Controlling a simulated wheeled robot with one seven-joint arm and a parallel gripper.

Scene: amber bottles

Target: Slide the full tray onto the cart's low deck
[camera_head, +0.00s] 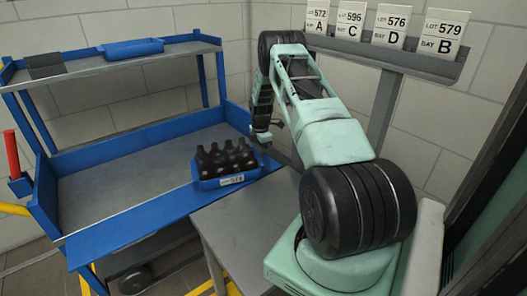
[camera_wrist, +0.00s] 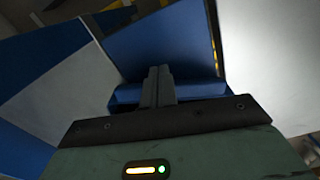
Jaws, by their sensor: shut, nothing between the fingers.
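The blue tray (camera_head: 215,183) is filled with several dark bottles (camera_head: 224,158) with black caps, standing upright. It has a white label on its front. The tray sits at the right end of the cart's blue front lip (camera_head: 130,217), close to the grey table. The cart's low deck (camera_head: 120,178) is a bare grey surface with blue rims, left of the tray. My gripper (camera_head: 262,135) is just behind and right of the tray; I cannot tell whether it touches. In the wrist view my gripper (camera_wrist: 159,75) is shut and empty, with blue surfaces beyond the fingertips.
The cart's upper shelf (camera_head: 85,67) holds an empty-looking blue tray (camera_head: 133,48) and a dark box (camera_head: 45,65). A grey table (camera_head: 235,225) lies below my arm. A rail (camera_head: 385,58) carries lot cards A, C, D and B. A red handle (camera_head: 11,154) stands at the left.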

